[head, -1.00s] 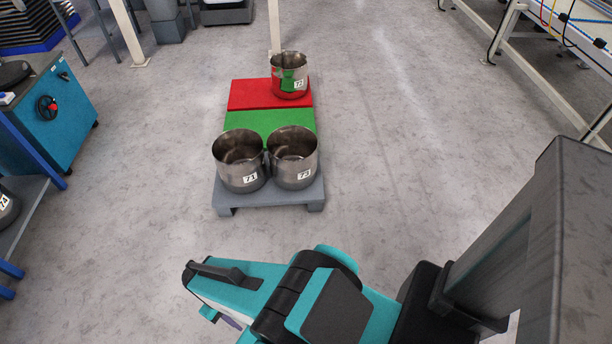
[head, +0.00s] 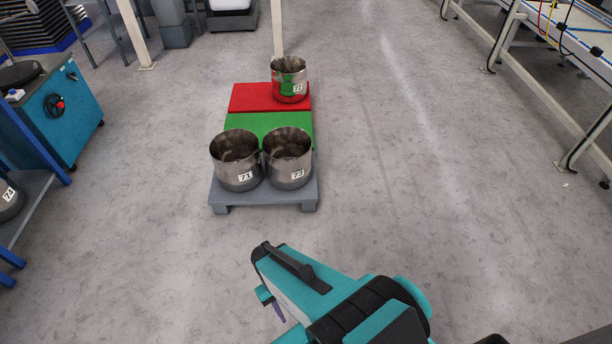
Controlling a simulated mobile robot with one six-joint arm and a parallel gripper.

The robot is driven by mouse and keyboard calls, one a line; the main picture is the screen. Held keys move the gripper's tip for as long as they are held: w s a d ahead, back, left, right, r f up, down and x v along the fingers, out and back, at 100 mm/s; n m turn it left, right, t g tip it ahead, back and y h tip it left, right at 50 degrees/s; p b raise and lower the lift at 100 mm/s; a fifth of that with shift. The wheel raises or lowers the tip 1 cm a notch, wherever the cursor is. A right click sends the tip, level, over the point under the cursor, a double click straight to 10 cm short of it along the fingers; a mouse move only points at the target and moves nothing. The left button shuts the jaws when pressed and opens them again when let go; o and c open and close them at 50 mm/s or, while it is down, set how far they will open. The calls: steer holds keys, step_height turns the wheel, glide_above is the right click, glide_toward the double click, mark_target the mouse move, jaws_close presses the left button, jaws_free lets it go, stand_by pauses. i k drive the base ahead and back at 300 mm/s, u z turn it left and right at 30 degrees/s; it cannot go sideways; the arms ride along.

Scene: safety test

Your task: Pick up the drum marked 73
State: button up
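The drum marked 73 (head: 288,160) is an open-topped metal drum with a white label on its front right. It stands upright on the near end of a low grey pallet (head: 240,197). The drum marked 71 (head: 236,162) stands directly to its left, touching or nearly touching it. The drum marked 72 (head: 290,82) stands on the red far section. My arm shows at the bottom of the head view, apart from the drums and nearer to me. Its gripper fingers cannot be made out.
The pallet has a green section (head: 270,125) and a red section (head: 255,97). A blue cabinet (head: 65,115) and a shelf with a drum marked 74 (head: 10,203) stand at left. A white-framed bench (head: 530,75) stands at right. The floor around the pallet is clear.

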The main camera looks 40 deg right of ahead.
mark_target(288, 152)
steer(key=z, duration=0.15)
steer(key=k, duration=0.55)
steer(key=z, duration=0.4)
steer(key=i, duration=0.55)
steer(key=z, duration=0.15)
steer(key=k, duration=0.55)
steer(key=u, duration=0.2)
steer(key=i, duration=0.35)
steer(key=z, duration=0.05)
